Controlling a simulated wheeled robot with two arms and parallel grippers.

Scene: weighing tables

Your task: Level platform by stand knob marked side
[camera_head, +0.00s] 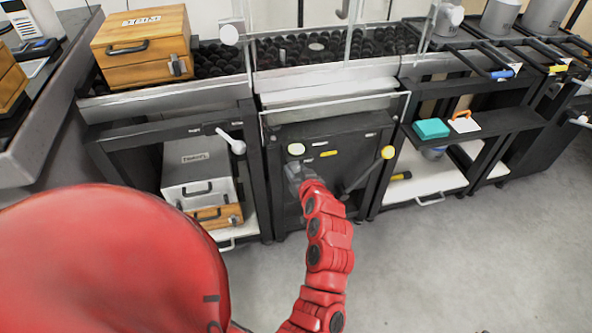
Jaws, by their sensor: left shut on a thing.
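The black stand (335,134) is in the middle, below a pale platform edge (325,88). A cream round knob (296,149) is at the left of the stand's front. A yellow round knob (388,152) on a dark lever is at its right. Small yellow and white labels mark the front; their text is too small to read. My left gripper (296,173) is just below the cream knob, shut on what looks like that knob's lever; the fingers largely hide the contact. Whether the platform is level is hard to tell. My right gripper is not in view.
A clear panel (335,112) crosses the stand's upper front. A white-ended handle (238,147) juts out at left, above a metal case (200,160). A wooden box (140,45) stands at upper left. A side shelf at right holds a teal block (431,128). The floor in front is clear.

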